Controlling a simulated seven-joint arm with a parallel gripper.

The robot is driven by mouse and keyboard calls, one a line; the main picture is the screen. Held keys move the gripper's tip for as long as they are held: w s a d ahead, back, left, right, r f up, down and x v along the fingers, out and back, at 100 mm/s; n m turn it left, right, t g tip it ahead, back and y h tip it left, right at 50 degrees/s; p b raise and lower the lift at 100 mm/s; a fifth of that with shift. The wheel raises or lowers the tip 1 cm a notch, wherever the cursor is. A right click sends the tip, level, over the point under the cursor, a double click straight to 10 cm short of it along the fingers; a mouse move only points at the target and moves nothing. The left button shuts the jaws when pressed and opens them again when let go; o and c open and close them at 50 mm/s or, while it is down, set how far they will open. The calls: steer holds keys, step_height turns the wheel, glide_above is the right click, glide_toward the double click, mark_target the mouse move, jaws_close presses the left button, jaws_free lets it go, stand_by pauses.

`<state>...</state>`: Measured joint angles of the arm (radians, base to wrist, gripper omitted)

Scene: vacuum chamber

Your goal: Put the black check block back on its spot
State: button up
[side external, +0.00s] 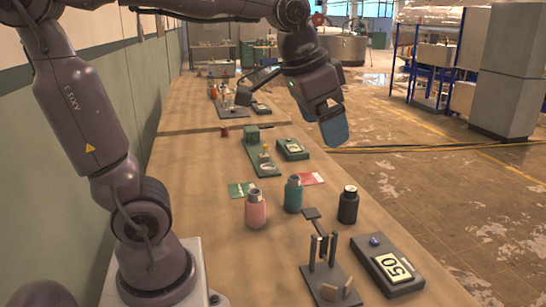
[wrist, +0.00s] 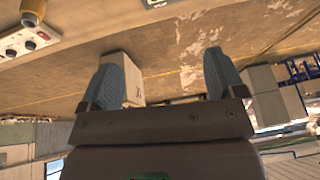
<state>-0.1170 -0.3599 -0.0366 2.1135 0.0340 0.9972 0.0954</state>
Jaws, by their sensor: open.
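My gripper (side external: 334,126) is raised above the far right edge of the bench, tilted, with a blue fingertip showing. In the wrist view its two blue-grey fingers (wrist: 165,62) stand wide apart with nothing held between them. I cannot pick out the black check block or its spot with certainty. A small dark flat plate (side external: 311,213) shows at the upper end of a thin bar by the near stand (side external: 325,280). A dark green block (side external: 251,134) sits at the far end of a green tray (side external: 262,163).
A pink bottle (side external: 256,209), a teal bottle (side external: 293,194) and a black bottle (side external: 348,205) stand mid-bench. Green (side external: 241,190) and red (side external: 312,178) cards lie flat. A knobbed panel (wrist: 24,40) shows in the wrist view.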

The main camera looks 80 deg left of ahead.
steer(key=s+d+f+t, duration=0.1)
steer(key=s+f, duration=0.3)
steer(key=s, duration=0.4)
steer(key=shift+s+d+f+h, duration=0.25)
steer(key=shift+s+d+h, duration=0.15)
steer(key=shift+d, duration=0.45)
